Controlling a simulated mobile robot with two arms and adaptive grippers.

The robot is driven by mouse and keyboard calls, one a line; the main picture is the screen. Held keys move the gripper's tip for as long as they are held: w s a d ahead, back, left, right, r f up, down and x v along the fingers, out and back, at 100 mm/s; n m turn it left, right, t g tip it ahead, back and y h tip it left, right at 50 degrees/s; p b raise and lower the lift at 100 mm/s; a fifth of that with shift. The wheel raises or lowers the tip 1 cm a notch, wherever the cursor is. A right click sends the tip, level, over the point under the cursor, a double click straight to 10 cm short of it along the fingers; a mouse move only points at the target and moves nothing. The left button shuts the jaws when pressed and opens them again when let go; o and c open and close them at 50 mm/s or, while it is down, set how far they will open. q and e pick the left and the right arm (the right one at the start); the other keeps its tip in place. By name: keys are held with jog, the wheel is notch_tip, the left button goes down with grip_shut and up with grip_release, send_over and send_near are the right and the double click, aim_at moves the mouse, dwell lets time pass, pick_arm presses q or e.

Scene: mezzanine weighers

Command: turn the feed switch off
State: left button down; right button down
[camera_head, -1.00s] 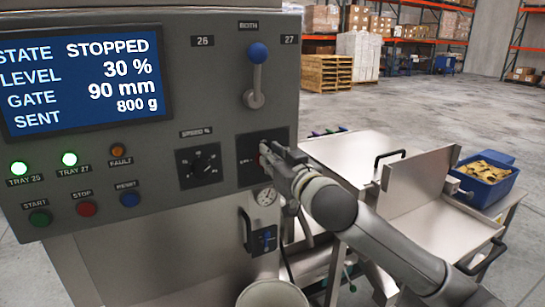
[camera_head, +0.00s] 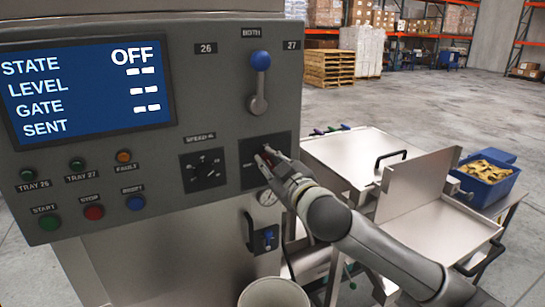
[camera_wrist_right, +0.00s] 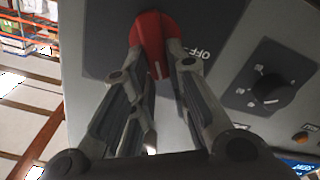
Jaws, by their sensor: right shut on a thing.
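The feed switch shows in the right wrist view as a red rotary knob (camera_wrist_right: 153,38) on a dark plate, with "OFF" lettered beside it. My right gripper (camera_wrist_right: 158,65) has its two fingers on either side of the red knob, shut on it. In the head view my right gripper (camera_head: 268,158) is at the switch plate (camera_head: 279,146) on the panel's lower right and hides most of the knob. The display (camera_head: 85,85) reads STATE OFF, with dashes for level, gate and sent. My left gripper is not in view.
A blue-knobbed lever (camera_head: 259,80) stands above the switch, and a black speed dial (camera_head: 204,171) is left of it. Start, stop and reset buttons (camera_head: 93,212) sit lower left. Steel trays (camera_head: 365,160) and a blue bin (camera_head: 487,183) are at right.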

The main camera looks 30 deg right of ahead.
jog(key=shift+a+f+n+p, duration=0.25)
jog(key=shift+n+p, duration=0.55)
jog(key=shift+n, duration=1.2)
jog(key=shift+a+f+n+p, duration=0.1)
jog(key=shift+f+n+p, duration=0.5)
jog(key=shift+n, duration=1.4)
jog(key=shift+a+f+n+p, duration=0.15)
jog(key=shift+n+p, duration=0.8)
jog(key=shift+n, duration=1.05)
jog(key=c, duration=1.4)
grip_release()
jog(key=s, duration=1.2)
jog(key=shift+a, duration=0.25)
